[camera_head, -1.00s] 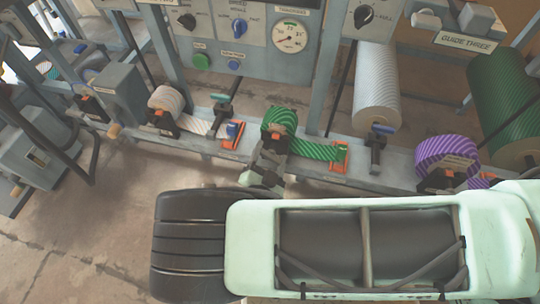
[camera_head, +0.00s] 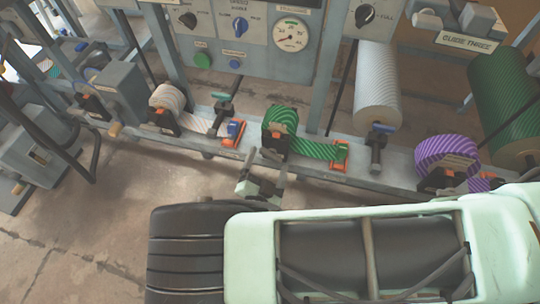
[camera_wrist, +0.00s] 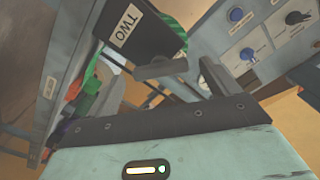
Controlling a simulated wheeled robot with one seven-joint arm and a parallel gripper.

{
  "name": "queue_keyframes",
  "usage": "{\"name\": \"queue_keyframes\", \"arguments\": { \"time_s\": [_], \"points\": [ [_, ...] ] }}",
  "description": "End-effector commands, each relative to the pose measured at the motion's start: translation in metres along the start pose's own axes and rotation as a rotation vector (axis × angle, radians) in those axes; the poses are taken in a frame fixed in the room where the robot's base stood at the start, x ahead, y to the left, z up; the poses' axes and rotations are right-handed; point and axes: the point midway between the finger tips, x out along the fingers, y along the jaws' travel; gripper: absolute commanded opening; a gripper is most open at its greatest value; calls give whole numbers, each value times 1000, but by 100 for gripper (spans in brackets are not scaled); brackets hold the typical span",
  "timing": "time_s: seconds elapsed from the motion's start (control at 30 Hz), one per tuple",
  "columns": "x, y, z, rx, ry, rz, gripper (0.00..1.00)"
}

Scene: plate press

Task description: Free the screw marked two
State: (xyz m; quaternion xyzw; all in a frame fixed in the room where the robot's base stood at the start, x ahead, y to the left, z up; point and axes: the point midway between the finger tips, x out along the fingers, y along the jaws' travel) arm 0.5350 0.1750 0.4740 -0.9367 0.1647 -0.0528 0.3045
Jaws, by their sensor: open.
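The dark block marked TWO (camera_wrist: 128,28) shows close up at the top of the wrist view, with a green striped roll partly behind it. In the head view the green roll (camera_head: 281,117) stands on the rail in a dark holder (camera_head: 275,146) with an orange part on its front. I cannot make out a separate screw on this holder. My gripper (camera_head: 266,155) is open and empty, just in front of and below the holder, apparently clear of it. In the wrist view my gripper's fingers (camera_wrist: 186,72) are spread, with nothing between them.
A green strip runs right to an orange-framed clamp (camera_head: 342,156). T-handled posts stand at left (camera_head: 225,103) and right (camera_head: 377,145). A white roll (camera_head: 166,98) and a purple roll (camera_head: 447,155) flank the green one. A gauge panel (camera_head: 265,35) rises behind. Floor in front is open.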

Motion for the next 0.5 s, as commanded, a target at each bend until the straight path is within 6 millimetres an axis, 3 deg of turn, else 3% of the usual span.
{"name": "queue_keyframes", "arguments": {
  "time_s": [0.3, 0.5],
  "points": [
    [-77, 0, 1, 1, -4, -1, 87],
    [-117, 0, 0, 1, -4, -1, 87]
  ]
}}
